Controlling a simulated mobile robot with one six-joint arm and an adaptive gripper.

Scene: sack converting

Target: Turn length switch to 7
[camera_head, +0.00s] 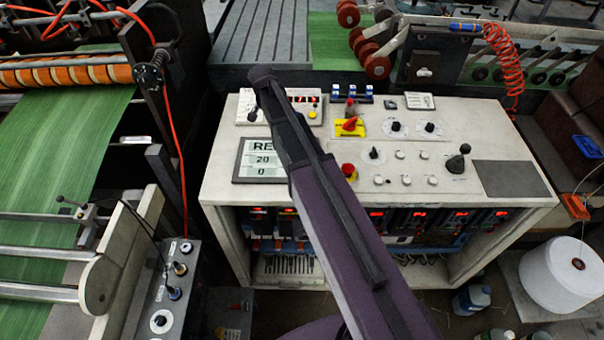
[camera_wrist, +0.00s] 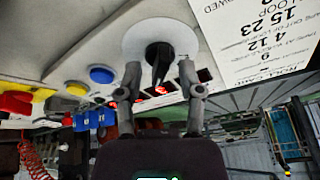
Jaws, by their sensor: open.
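A black pointer knob, likely the length switch (camera_wrist: 158,58), stands on a white round dial (camera_wrist: 140,38) in the wrist view. No dial numbers are readable. My gripper (camera_wrist: 160,72) is open, with one finger on each side of the knob and visible gaps between. I cannot tell whether the fingertips touch the panel. In the head view my gripper (camera_head: 254,98) is at the back left corner of the white control console (camera_head: 222,150). My arm hides part of the panel, and the dial is hard to make out there.
A display reading 20 and 0 (camera_head: 263,160) lies in front. In the wrist view blue (camera_wrist: 101,75) and yellow (camera_wrist: 77,88) buttons sit beside the dial.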

